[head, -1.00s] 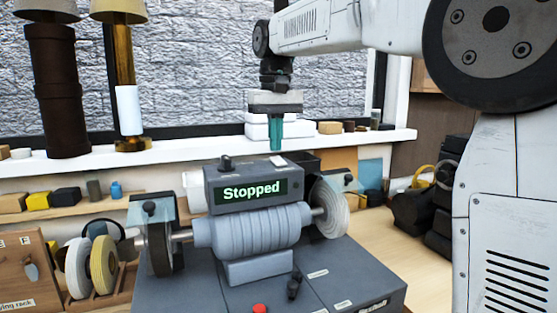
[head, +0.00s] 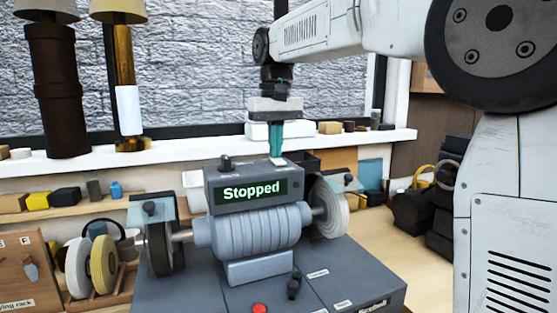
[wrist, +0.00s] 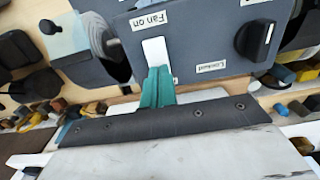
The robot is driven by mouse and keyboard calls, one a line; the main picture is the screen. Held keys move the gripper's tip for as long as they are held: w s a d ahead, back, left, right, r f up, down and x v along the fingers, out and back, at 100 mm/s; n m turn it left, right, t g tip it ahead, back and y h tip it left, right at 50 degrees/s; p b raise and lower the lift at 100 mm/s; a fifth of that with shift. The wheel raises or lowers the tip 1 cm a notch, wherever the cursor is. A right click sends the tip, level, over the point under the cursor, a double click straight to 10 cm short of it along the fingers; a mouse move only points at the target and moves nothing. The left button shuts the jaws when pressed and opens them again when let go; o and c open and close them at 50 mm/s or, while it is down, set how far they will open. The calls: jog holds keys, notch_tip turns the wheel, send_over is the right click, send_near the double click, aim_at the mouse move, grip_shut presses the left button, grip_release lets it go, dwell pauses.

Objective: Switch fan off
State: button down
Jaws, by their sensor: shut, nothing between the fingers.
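The fan switch (wrist: 154,51) is a white rocker on the dark grey control box, beside a label (wrist: 149,20) reading "Fan on". In the head view the control box (head: 213,181) sits above the grinder motor, its display (head: 252,190) reading "Stopped". My gripper (wrist: 158,72) is shut, its teal fingers empty, with the tips at the near end of the white switch in the wrist view. In the head view my gripper (head: 276,155) points down at the box's top right. The fingers hide part of the switch; I cannot tell whether they touch it.
Grinding wheels flank the motor (head: 255,232), the right wheel (head: 330,210) close to the box. A red button (head: 259,308) is on the base. The windowsill (head: 200,154) with lamps runs behind.

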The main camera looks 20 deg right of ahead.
jog(key=shift+f, duration=0.15)
jog(key=shift+r, duration=3.55)
jog(key=s+d+f, duration=0.1)
jog(key=s+f, duration=1.1)
jog(key=s, duration=0.4)
jog(key=s+d+f+t, duration=0.1)
jog(key=s+d+f, duration=0.1)
jog(key=s+f, duration=1.1)
jog(key=s, duration=0.3)
jog(key=shift+d, duration=0.1)
